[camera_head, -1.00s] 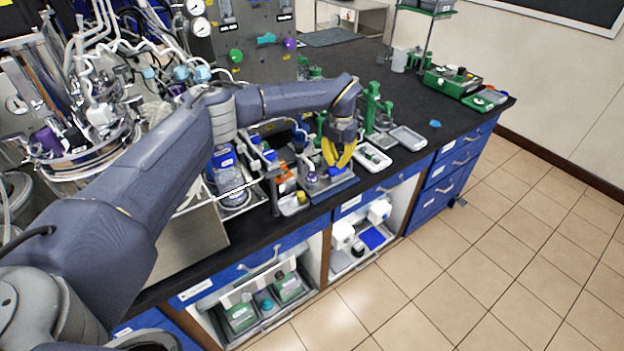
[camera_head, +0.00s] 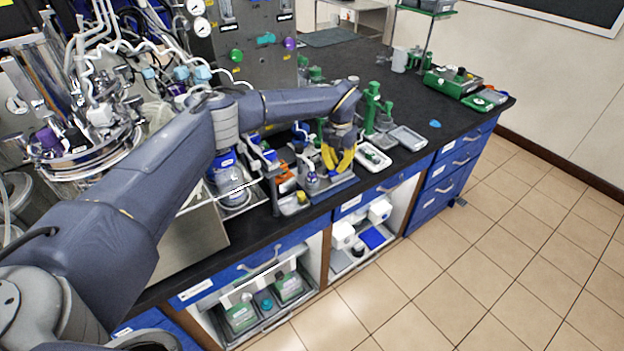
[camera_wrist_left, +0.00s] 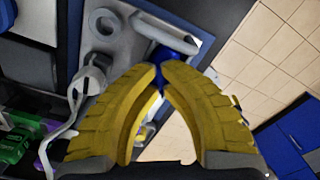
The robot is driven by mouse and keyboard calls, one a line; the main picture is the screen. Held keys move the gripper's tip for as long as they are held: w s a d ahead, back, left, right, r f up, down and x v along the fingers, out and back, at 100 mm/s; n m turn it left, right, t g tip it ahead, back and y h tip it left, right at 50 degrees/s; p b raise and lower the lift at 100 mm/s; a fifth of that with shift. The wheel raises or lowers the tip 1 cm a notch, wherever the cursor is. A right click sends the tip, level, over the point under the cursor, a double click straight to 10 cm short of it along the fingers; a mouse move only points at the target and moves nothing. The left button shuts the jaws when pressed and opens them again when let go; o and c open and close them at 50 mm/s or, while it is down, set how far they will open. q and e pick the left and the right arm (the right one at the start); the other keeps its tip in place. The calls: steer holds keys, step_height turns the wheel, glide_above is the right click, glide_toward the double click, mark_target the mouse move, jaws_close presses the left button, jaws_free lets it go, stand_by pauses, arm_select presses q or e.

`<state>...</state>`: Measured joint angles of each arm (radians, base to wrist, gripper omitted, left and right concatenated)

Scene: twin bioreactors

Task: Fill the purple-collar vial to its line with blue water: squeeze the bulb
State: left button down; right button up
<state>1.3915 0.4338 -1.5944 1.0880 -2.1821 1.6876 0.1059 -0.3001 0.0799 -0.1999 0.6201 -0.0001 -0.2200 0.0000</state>
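My left gripper (camera_head: 339,160) has yellow fingers and points down over a blue-grey station near the bench's front edge. In the left wrist view its fingertips (camera_wrist_left: 160,68) nearly meet, with a blue bulb (camera_wrist_left: 178,46) showing at and just beyond them. The fingers appear closed on the bulb, though they hide much of it. A small vessel with a purplish part (camera_head: 311,180) stands left of the gripper in the head view. The vial's fill line and water level are too small to tell. My right gripper is not in view.
A grey fixture (camera_wrist_left: 122,45) and a pale looping tube (camera_wrist_left: 72,110) lie beside the fingers. White trays (camera_head: 374,157) and a green stand (camera_head: 371,104) are to the right. Bioreactor glassware (camera_head: 85,140) crowds the left. The bench (camera_head: 450,125) has clear room farther right.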

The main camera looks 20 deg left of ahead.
arm_select(q)
steer(key=shift+r, duration=2.3)
steer(key=shift+f, duration=0.15)
steer(key=shift+f, duration=2.25)
steer(key=shift+r, duration=2.4)
steer(key=shift+f, duration=0.2)
